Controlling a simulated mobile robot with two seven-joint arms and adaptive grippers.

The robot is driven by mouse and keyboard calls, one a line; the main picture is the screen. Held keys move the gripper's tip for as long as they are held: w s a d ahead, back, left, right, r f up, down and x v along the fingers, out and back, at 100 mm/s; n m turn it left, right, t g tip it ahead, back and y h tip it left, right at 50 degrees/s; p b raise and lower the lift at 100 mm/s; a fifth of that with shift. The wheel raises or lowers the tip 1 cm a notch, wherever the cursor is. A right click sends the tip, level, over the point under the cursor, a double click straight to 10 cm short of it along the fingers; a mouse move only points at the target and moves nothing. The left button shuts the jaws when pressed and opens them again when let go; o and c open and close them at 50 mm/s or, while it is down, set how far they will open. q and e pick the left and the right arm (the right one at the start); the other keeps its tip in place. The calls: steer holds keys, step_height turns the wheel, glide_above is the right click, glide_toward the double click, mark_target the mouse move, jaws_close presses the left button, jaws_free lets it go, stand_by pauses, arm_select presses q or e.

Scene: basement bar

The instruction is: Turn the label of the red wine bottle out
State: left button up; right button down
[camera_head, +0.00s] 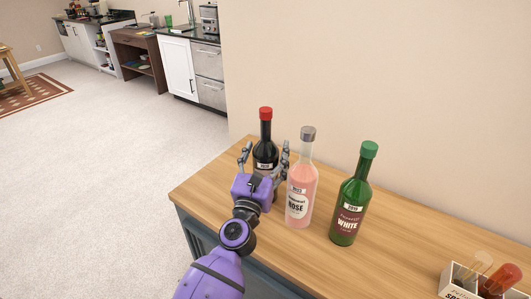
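The red wine bottle (265,134) is dark with a red cap and stands upright at the left end of the wooden counter. My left gripper (266,149) comes from the front, with one finger on each side of the bottle's body. The fingers are spread wide, and a small gap shows beside the left finger. A small pale label patch shows just above the purple palm. The palm hides the lower body and any main label there. My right gripper is not in view.
A pink rosé bottle (301,184) stands close to the right of my gripper, and a green white-wine bottle (351,200) is farther right. Both labels face me. A white divided box (448,284) sits at lower right. The counter (401,239) is clear between them, with a wall behind.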

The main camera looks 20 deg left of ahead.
arm_select(q)
steer(key=c, duration=1)
steer(key=shift+o, duration=0.2)
steer(key=shift+a+m+h, duration=0.1)
steer(key=shift+m+h, duration=0.4)
steer(key=shift+h, duration=0.4)
steer(key=shift+m+h, duration=0.6)
steer(key=shift+h, duration=0.5)
steer(key=shift+f+m+g+h, duration=0.15)
steer(key=shift+m+g+h, duration=0.15)
steer(key=shift+m+h, duration=0.15)
steer(key=shift+h, duration=0.45)
steer(key=shift+m+g+h+b, duration=0.35)
steer(key=shift+m+h, duration=0.1)
steer(key=shift+h, duration=0.25)
steer(key=shift+m+g+h+b, duration=0.45)
steer(key=shift+m+h, duration=0.25)
steer(key=shift+h, duration=0.4)
steer(key=shift+m+g+h+b, duration=0.3)
steer(key=shift+m+g+h, duration=0.1)
steer(key=shift+h, duration=0.3)
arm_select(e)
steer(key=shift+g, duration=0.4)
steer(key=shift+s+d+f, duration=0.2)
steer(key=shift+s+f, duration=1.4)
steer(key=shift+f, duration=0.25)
